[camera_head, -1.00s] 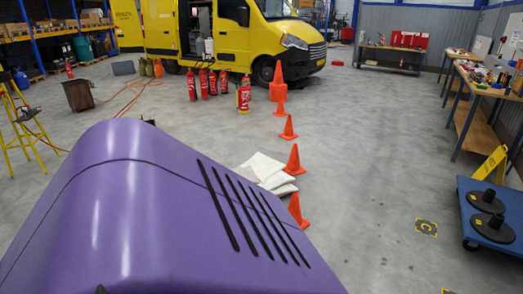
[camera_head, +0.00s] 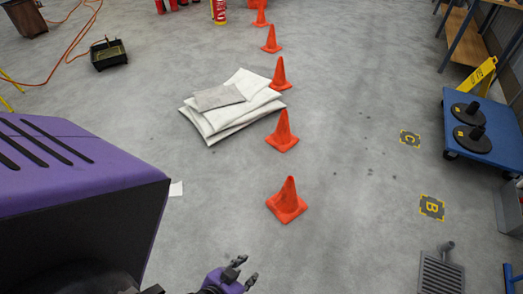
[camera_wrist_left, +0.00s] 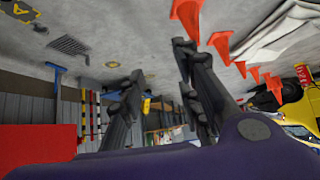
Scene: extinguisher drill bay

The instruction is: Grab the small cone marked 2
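Several small orange cones stand upright in a row on the floor in the head view: the nearest cone (camera_head: 287,203), a second cone (camera_head: 282,133), a third cone (camera_head: 279,75), and others farther back. I can read no number on any of them. In the left wrist view, a cone (camera_wrist_left: 187,18) shows at the top, with more cones behind it. My left gripper (camera_head: 245,271) is below and left of the nearest cone, apart from it. Its fingers are spread and empty, also in the left wrist view (camera_wrist_left: 159,65). My right gripper is not in view.
Folded white sheets (camera_head: 232,108) lie left of the cones. A blue trolley (camera_head: 484,157) with black discs stands at the right. Floor markings C (camera_head: 410,139) and B (camera_head: 432,207) lie on otherwise clear floor.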

